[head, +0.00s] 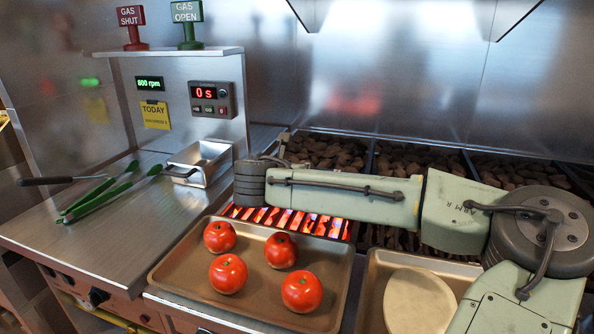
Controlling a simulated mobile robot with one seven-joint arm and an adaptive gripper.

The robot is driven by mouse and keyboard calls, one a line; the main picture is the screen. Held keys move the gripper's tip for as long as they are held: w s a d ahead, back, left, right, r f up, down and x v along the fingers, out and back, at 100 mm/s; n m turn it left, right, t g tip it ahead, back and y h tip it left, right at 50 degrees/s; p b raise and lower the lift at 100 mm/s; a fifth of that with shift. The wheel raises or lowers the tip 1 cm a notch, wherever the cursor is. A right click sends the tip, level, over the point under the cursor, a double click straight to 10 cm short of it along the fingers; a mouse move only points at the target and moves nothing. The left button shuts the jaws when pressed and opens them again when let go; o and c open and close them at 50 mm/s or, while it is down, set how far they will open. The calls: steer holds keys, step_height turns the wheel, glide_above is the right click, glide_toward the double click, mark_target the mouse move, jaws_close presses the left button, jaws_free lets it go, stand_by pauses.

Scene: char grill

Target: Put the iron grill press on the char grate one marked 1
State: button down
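I cannot make out the iron grill press for certain in the head view; it may be hidden behind my arm. The char grate (290,221) shows as glowing orange-red bars behind the tomato tray, partly covered by my arm. No number 1 is readable on it. My arm reaches from the right across the grill to its left end. My gripper (279,152) is small and dark there, near the metal box on the counter, mostly hidden by the wrist. I cannot see its fingertips or whether it holds anything.
A tray (180,275) with several tomatoes (228,273) stands in front. A second tray (372,290) holds a pale round disc (418,302). Green-handled tongs (105,193), a dark-handled tool (48,181) and a metal box (200,163) are on the left counter (60,235). Dark lumps fill the back.

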steer(key=c, duration=2)
jaws_free()
steer(key=shift+f, duration=0.2)
steer(key=o, duration=0.5)
steer(key=shift+r, duration=0.1)
steer(key=shift+s+r, duration=0.1)
steer(key=shift+r, duration=0.1)
steer(key=b+v, duration=0.1)
steer(key=v, duration=1)
steer(key=shift+s+a+r+b, duration=0.1)
steer(key=shift+s+r+b, duration=0.05)
steer(key=shift+s+b, duration=0.25)
